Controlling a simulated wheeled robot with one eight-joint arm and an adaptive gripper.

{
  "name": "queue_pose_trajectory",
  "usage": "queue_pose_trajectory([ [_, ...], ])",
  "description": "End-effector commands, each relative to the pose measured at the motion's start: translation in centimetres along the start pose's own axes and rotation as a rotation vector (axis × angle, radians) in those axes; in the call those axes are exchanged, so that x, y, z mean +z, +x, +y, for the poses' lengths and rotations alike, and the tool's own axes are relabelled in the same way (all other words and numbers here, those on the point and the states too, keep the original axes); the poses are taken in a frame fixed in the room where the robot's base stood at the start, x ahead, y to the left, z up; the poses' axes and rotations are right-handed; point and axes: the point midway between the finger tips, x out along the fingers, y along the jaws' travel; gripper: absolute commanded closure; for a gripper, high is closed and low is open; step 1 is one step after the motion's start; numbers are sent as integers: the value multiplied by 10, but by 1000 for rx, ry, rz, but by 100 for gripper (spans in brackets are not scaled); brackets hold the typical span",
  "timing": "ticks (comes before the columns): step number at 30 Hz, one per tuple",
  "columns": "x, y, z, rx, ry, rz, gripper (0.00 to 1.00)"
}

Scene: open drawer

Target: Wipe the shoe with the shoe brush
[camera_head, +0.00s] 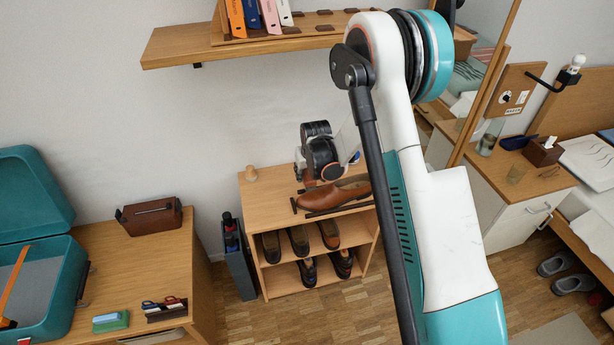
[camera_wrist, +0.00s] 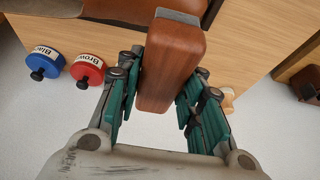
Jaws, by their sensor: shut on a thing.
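The brown leather shoe (camera_head: 334,194) lies on a dark stand on top of the wooden shoe rack. Part of it also shows at the top left of the wrist view (camera_wrist: 45,6). My gripper (camera_wrist: 158,98) is shut on the shoe brush, a brown wooden block (camera_wrist: 172,62) between its teal fingers. A grey edge at the brush's far end may be bristles. The brush is near the shoe, but I cannot tell whether they touch. In the head view my wrist is above the shoe; the fingers and brush are hidden or unclear there.
A blue tin (camera_wrist: 42,62) and a red tin (camera_wrist: 87,70) stand by the rack top's wall side. A pale wooden knob (camera_head: 251,174) stands at its left. More shoes (camera_head: 299,240) fill the shelves below. A wall shelf (camera_head: 240,45) hangs above.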

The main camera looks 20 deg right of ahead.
Motion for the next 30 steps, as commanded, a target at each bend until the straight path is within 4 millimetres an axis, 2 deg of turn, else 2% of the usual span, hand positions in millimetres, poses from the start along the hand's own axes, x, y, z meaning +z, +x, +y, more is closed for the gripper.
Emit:
queue_pose_trajectory([
  [3,-6,-12,0,0,0,0,91],
  [10,-14,-26,0,0,0,0,91],
  [30,-15,-27,0,0,0,0,91],
])
